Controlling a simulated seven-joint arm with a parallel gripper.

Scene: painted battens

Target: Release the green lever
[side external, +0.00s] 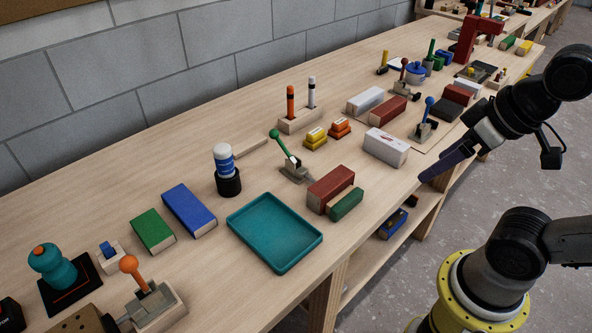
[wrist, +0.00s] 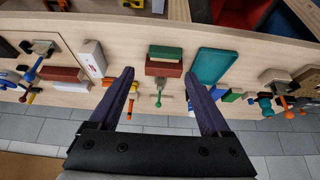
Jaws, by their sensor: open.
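The green lever (side external: 284,146) stands on a small grey base on the bench in the side external view. Its green ball end leans up and to the left, away from the red block. In the wrist view the green lever (wrist: 158,90) appears between my two fingers, with its stem pointing down the picture. My gripper (side external: 428,178) is at the right in the side external view, off the bench's front edge and well apart from the lever. In the wrist view my gripper (wrist: 159,74) has its dark fingers spread wide, with nothing held.
A dark red block (side external: 331,188) and a green block (side external: 346,204) lie right beside the lever's base. A teal tray (side external: 274,232) is in front. Orange and white sticks (side external: 291,102) stand behind. A white block (side external: 386,147) and blue-knobbed lever (side external: 427,115) lie toward my gripper.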

